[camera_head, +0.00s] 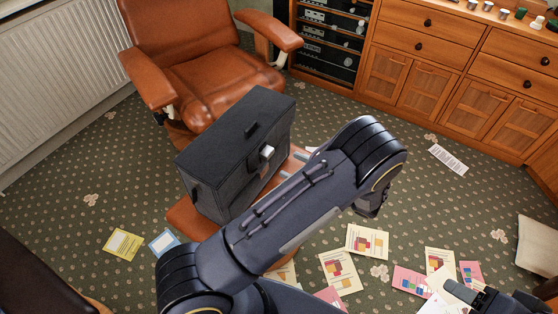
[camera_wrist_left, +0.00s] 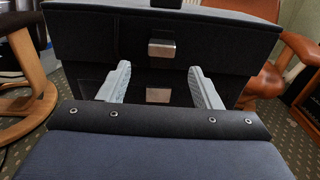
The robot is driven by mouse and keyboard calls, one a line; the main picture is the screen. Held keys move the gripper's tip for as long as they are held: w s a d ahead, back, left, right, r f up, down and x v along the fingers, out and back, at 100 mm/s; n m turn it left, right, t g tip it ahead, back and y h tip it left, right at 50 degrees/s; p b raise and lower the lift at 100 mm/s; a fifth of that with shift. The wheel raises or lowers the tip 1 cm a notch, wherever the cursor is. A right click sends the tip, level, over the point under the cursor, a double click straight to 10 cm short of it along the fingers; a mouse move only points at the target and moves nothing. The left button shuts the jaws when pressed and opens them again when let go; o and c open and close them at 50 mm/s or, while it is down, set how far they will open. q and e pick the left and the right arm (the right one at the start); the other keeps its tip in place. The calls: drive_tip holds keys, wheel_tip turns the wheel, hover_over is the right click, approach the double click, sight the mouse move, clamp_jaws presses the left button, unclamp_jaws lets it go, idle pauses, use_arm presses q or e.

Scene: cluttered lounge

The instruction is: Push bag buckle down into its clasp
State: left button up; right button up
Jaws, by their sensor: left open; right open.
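A black bag (camera_head: 230,150) stands upright on a brown leather footstool (camera_head: 188,217). Its silver buckle (camera_head: 267,152) hangs from the lid's front edge; the buckle also shows in the left wrist view (camera_wrist_left: 162,48). Below it on the bag's front is a silver clasp plate (camera_wrist_left: 158,95). The buckle and the plate look apart. My left gripper (camera_wrist_left: 159,70) is open and empty, its pale fingers pointing at the bag's front on either side of the plate, below the buckle. In the head view my left arm partly hides that gripper. My right gripper (camera_head: 468,294) is open at the bottom right, far from the bag.
A brown leather armchair (camera_head: 205,75) stands behind the bag. Wooden cabinets (camera_head: 425,65) line the back right and a radiator (camera_head: 60,75) the left wall. Papers (camera_head: 340,270) lie scattered on the patterned carpet in front.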

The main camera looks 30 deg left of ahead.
sight(271, 155)
use_arm(q)
drive_tip(key=a, duration=0.7)
drive_tip(key=shift+w+a+f, duration=0.1)
drive_tip(key=shift+w+a, duration=0.2)
drive_tip(key=shift+w, duration=0.05)
